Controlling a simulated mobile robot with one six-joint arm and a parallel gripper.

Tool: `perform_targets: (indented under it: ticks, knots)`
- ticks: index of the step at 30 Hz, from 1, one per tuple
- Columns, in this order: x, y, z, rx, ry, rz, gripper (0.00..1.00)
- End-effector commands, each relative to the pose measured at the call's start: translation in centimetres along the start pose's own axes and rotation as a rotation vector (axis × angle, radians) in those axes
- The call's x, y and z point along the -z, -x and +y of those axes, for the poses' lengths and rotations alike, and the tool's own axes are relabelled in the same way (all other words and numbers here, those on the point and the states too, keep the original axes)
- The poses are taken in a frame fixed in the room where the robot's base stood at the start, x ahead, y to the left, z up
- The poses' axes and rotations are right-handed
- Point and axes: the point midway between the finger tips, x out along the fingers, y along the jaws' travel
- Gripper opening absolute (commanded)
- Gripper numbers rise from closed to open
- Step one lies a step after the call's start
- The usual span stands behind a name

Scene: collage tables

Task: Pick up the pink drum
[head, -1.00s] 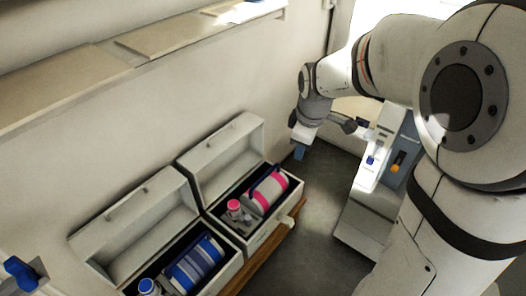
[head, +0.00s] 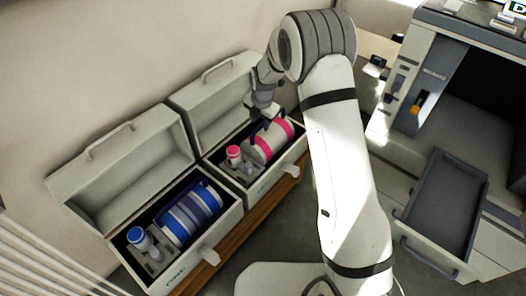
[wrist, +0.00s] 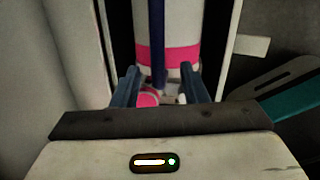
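The pink drum (head: 266,143), a white cylinder with pink bands, lies in the right-hand open box (head: 246,193) in the head view. It also shows in the wrist view (wrist: 168,22), with a dark blue handle (wrist: 158,45) running along its middle. A smaller pink-topped piece (head: 233,152) stands at its near end. My gripper (wrist: 158,85) is open, its two blue fingers apart on either side of the handle's line, above the drum. In the head view my gripper (head: 264,113) is over the drum's back side. Whether the fingers touch anything cannot be told.
A second open box (head: 218,226) to the left holds a blue striped drum (head: 190,215) and a blue-topped piece (head: 140,238). Raised lids stand behind both boxes. A grey cabinet with an open drawer (head: 440,200) is at the right. Bare floor shows between.

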Motion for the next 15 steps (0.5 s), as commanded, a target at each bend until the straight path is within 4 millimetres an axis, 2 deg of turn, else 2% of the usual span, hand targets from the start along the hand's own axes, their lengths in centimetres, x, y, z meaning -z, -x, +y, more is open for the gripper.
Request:
perform_targets:
  ticks: [9, 15]
  knots:
    - [0.1, -4.5, 0.2, 0.000, -0.002, 0.000, 0.40]
    - [0.0, -4.8, 0.3, 0.000, -0.003, -0.001, 0.40]
